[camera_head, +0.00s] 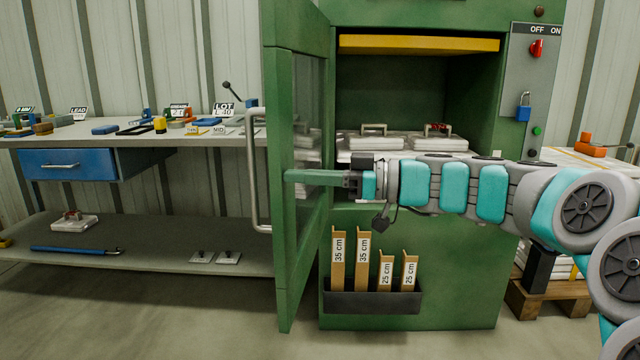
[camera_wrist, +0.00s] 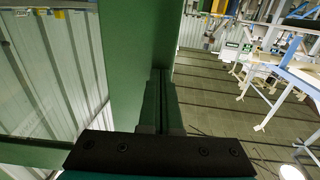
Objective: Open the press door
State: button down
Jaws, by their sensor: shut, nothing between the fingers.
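The green press (camera_head: 455,255) stands in the middle of the head view. Its door (camera_head: 285,240) is swung outward on its left side, seen nearly edge-on, so the chamber lies exposed. The door's grey bar handle (camera_head: 252,175) is on its outer face, to the left. My gripper (camera_head: 290,177) is shut and empty. Its long fingers reach left across the inner side of the door, with the tips at the door's frame; whether they touch cannot be told. In the wrist view the shut fingers (camera_wrist: 160,95) point at the green door frame (camera_wrist: 135,55).
Inside the press are white slabs with handles (camera_head: 375,143) under a yellow-edged plate (camera_head: 420,44). A rack (camera_head: 372,302) of labelled boards hangs low on the press front. A workbench (camera_head: 200,140) with small items stands left of the door. A loaded pallet (camera_head: 550,300) is at right.

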jog(key=w+a+m+t+h+b, duration=0.1)
jog(key=a+t+b, duration=0.3)
jog(key=a, duration=0.8)
jog(key=shift+w+m+b, duration=0.55)
jog(key=shift+m+b, duration=0.25)
jog(key=shift+b, duration=0.4)
jog(key=shift+d, duration=0.1)
